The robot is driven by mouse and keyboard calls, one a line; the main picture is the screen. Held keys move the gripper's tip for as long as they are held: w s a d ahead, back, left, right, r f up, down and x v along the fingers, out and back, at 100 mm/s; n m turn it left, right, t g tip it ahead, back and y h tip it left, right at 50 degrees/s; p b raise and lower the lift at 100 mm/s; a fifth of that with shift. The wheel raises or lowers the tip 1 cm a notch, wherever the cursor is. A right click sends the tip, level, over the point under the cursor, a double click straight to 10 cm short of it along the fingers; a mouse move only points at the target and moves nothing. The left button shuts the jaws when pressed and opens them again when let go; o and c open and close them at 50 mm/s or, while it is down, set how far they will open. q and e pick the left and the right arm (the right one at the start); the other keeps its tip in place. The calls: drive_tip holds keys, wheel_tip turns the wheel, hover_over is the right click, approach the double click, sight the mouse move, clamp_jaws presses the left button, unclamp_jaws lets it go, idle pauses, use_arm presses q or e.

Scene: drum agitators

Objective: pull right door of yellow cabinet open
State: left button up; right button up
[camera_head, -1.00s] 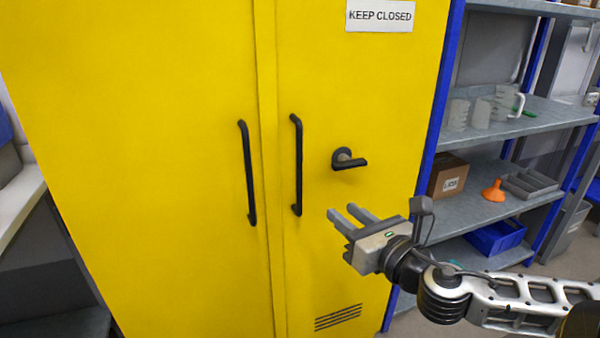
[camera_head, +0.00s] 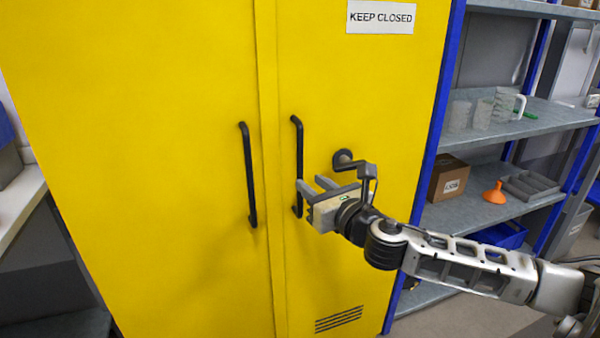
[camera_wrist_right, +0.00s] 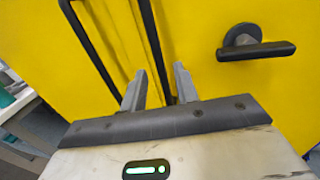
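The yellow cabinet's right door (camera_head: 350,85) is shut, flush beside the left door (camera_head: 140,130). Its black vertical bar handle (camera_head: 298,145) is near the seam between the doors. My right gripper (camera_head: 310,183) is open at the lower part of this handle. In the right wrist view, the same handle (camera_wrist_right: 155,45) runs down between the two spread fingertips (camera_wrist_right: 158,82). Whether the fingers touch the handle or reach around it, I cannot tell. A black lever (camera_wrist_right: 255,49) sits on the right door, to the right of the fingers. My left gripper is not in view.
The left door's handle (camera_head: 248,170) is close by on the left. Grey shelves (camera_head: 540,115) with a blue frame stand right of the cabinet, holding jugs, a cardboard box (camera_head: 447,178) and an orange funnel (camera_head: 495,193). A pale worktop (camera_head: 18,200) is at the left.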

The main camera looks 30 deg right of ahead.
sight(301, 176)
drive_tip(key=w, duration=0.5)
drive_tip(key=shift+w+d+p, duration=0.1)
drive_tip(key=shift+w+p, duration=0.25)
drive_tip(key=shift+c, duration=0.2)
clamp_jaws()
